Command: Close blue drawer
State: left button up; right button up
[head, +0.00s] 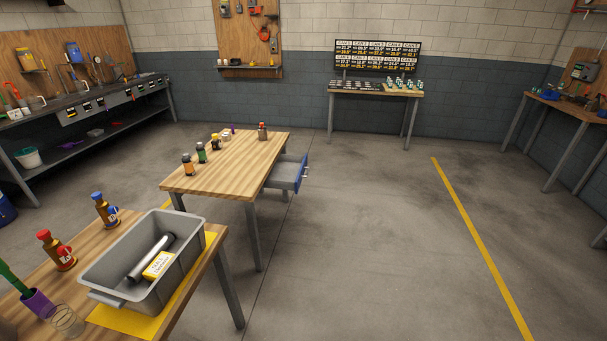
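The blue-fronted drawer (304,173) is pulled out from the right side of the middle wooden table (235,165). Its grey tray (285,176) shows between the table and the blue front, and small handles show on the front's outer face. I cannot make out anything inside it. Neither of my grippers shows in the head view.
A near table at lower left holds a grey bin (190,262), several bottles and a purple cup (37,302). Several small bottles stand on the middle table. The floor (385,230) right of the drawer is clear, with a yellow line (480,245) farther right.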

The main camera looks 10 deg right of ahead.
aim_at(287, 173)
jog(key=i+l+z, duration=0.1)
jog(key=i+l, duration=0.25)
jog(key=i+l+z, duration=0.15)
jog(key=i+l, duration=0.15)
jog(key=i, duration=0.15)
